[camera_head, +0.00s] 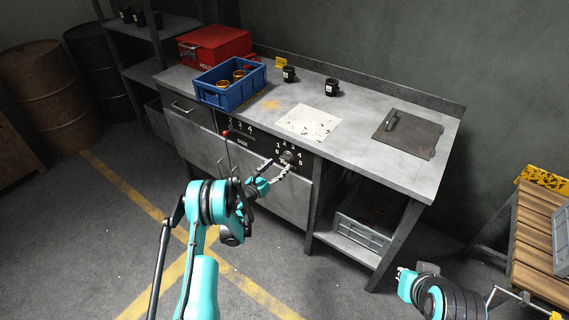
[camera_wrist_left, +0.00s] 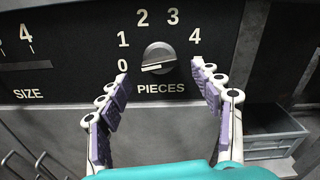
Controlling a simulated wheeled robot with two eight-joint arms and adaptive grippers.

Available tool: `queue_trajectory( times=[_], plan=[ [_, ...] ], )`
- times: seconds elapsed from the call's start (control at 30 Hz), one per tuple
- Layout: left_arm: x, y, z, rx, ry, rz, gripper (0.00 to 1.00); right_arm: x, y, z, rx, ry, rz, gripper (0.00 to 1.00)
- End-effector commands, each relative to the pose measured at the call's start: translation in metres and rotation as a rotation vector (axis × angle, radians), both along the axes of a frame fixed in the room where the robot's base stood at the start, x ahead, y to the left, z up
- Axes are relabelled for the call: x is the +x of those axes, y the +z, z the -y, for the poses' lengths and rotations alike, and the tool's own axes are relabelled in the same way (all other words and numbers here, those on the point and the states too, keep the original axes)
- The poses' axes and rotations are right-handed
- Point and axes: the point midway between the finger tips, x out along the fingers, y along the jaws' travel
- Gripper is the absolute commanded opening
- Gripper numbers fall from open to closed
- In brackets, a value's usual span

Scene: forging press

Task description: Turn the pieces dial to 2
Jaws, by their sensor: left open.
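The pieces dial (camera_wrist_left: 159,57) is a dark grey round knob on the black panel, above the word PIECES, with the numbers 0 to 4 around it. Its white pointer line faces left, toward 0. In the head view the dial (camera_head: 287,156) is on the cabinet front. My left gripper (camera_head: 278,168) is open in front of it. In the left wrist view the fingers (camera_wrist_left: 160,76) stand to either side of the knob, apart from it. My right arm shows at the lower right of the head view; its fingers are not clear there.
The size scale (camera_wrist_left: 27,65) is left of the dial, with a red-tipped lever (camera_head: 225,134) there. On the worktop (camera_head: 362,108) are a blue crate (camera_head: 228,97), a red box (camera_head: 210,42), black cups (camera_head: 331,87) and a dark plate (camera_head: 410,140). An open shelf is below right.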

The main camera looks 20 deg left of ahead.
Motion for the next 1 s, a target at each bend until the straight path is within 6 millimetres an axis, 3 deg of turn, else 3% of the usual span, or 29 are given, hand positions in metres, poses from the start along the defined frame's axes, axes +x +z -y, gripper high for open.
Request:
queue_trajectory(
  times=[0.1,0.3,0.6,0.8,1.0],
  plan=[
    [0.019,-0.002,0.008,0.001,-0.001,0.0,0.66,0.0,-0.008,0.0,0.0,0.0,0.0,0.0],
    [0.037,-0.001,0.013,0.002,0.0,0.0,0.66,0.0,-0.013,0.0,0.0,0.0,0.0,0.0],
    [0.04,0.001,0.014,0.003,0.001,0.0,0.66,0.0,-0.013,0.0,0.0,0.0,0.0,0.0],
    [0.039,0.001,0.014,0.003,0.0,0.0,0.16,0.0,-0.013,0.0,0.0,0.0,0.0,0.0],
    [0.039,0.0,0.014,0.007,0.0,0.001,0.16,0.0,-0.013,0.0,0.0,0.0,0.0,0.0]
  ],
)
